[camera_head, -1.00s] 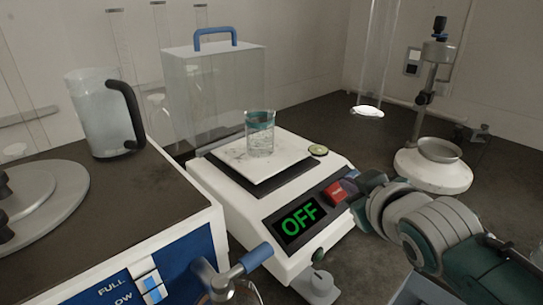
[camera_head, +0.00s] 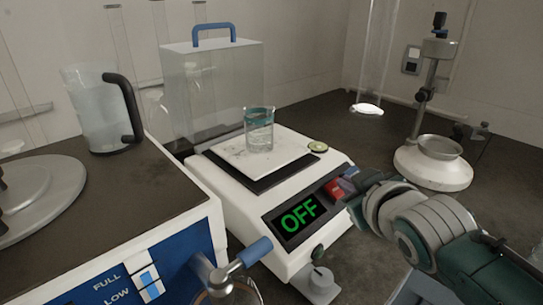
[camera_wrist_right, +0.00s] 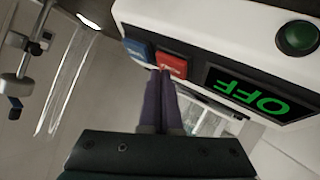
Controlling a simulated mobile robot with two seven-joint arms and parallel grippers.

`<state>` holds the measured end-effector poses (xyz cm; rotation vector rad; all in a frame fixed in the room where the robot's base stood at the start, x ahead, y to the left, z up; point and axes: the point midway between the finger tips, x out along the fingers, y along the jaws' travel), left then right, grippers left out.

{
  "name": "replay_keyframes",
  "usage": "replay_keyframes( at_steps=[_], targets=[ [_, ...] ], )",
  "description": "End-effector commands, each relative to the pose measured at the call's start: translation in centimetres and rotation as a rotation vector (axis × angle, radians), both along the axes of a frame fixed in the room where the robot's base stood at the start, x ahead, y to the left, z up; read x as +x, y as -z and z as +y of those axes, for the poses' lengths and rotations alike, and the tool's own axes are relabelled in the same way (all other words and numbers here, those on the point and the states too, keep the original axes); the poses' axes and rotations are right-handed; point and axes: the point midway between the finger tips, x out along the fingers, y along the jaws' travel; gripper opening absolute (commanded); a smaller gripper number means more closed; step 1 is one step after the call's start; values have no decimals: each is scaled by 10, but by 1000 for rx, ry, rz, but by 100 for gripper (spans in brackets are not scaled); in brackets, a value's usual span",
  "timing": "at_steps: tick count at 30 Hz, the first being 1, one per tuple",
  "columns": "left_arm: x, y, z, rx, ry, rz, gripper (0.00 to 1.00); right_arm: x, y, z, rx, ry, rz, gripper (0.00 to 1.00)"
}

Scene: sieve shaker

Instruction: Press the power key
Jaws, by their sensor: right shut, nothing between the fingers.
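The white balance (camera_head: 240,205) has a front panel whose display (camera_head: 298,215) reads OFF in green. A red key (camera_head: 334,189) sits beside the display, with a blue key (camera_head: 348,183) next to it. In the right wrist view the red key (camera_wrist_right: 171,64) and blue key (camera_wrist_right: 138,49) are just beyond my fingertips. My right gripper (camera_wrist_right: 162,74) is shut and empty, its tips at the lower edge of the red key. I cannot tell whether they touch it. In the head view the fingertips are mostly hidden behind my wrist. My left gripper is out of view.
A glass beaker (camera_head: 259,132) stands on the balance's pan. A clear cover with a blue handle (camera_head: 214,36) stands behind. A blue-panelled machine (camera_head: 128,280) is at left, its blue-tipped lever (camera_head: 252,252) close to the balance. A stand (camera_head: 432,165) is at right.

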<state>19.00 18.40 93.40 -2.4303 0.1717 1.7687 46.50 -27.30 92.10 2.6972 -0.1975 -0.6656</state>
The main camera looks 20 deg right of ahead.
Motion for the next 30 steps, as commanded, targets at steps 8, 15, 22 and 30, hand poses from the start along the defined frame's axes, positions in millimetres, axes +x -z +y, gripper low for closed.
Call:
replay_keyframes(
  at_steps=[8,15,22,30],
  targets=[
    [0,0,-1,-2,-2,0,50,0,0,0,0,0,0,0],
    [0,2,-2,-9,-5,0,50,1,2,0,0,0,0,0],
    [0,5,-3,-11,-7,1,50,2,5,1,0,0,0,0],
    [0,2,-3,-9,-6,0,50,2,3,1,0,0,1,0]
  ],
)
